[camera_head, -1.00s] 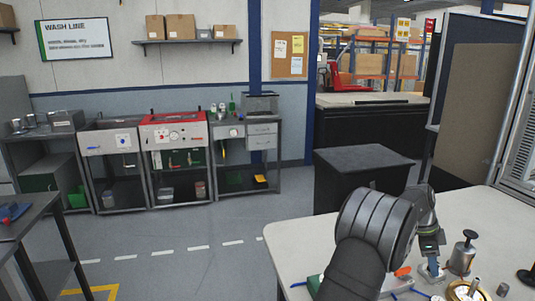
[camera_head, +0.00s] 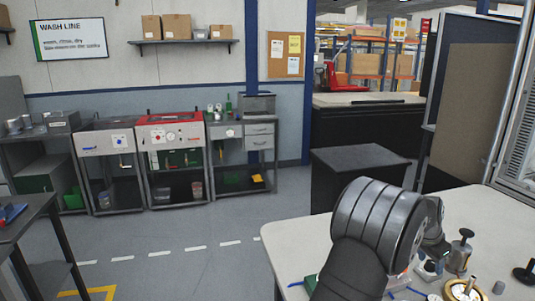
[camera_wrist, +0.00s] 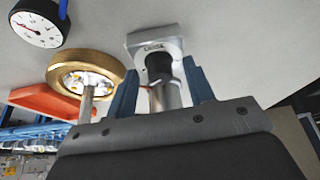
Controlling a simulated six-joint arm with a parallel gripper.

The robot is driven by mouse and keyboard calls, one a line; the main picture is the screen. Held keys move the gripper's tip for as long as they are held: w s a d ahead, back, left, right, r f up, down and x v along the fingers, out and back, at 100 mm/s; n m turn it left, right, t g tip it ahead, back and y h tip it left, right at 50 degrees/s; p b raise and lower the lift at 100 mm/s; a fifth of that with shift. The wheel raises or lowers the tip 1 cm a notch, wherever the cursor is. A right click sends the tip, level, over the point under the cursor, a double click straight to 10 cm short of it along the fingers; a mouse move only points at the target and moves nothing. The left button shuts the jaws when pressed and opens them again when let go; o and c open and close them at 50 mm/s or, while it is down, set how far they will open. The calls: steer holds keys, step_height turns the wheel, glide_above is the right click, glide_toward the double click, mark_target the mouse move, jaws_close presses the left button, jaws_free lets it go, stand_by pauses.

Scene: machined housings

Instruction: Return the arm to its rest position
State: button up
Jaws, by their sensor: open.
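My arm reaches over the light worktable (camera_head: 290,241) at lower right in the head view, and its large dark links hide most of my gripper. In the wrist view my gripper (camera_wrist: 160,84) is open, its two blue-grey fingers apart. Between them in the picture shows a pale square block (camera_wrist: 153,41) with a dark round part and a shiny metal cylinder. I cannot tell how far these lie from the fingertips; neither finger is seen pressing on them.
A brass ring-shaped dish (camera_wrist: 67,60) holding small parts, a dial gauge (camera_wrist: 40,22) and an orange-red piece (camera_wrist: 45,100) lie close by. A metal can with a plunger (camera_head: 459,255) stands on the table. A black cabinet (camera_head: 345,185) stands behind the table.

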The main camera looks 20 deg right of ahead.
steer(key=shift+s+n+t+y, duration=0.15)
steer(key=shift+n+t, duration=0.35)
steer(key=shift+n, duration=0.9)
steer(key=shift+s+n+t+y, duration=0.15)
steer(key=shift+n+t, duration=0.35)
steer(key=shift+n, duration=0.9)
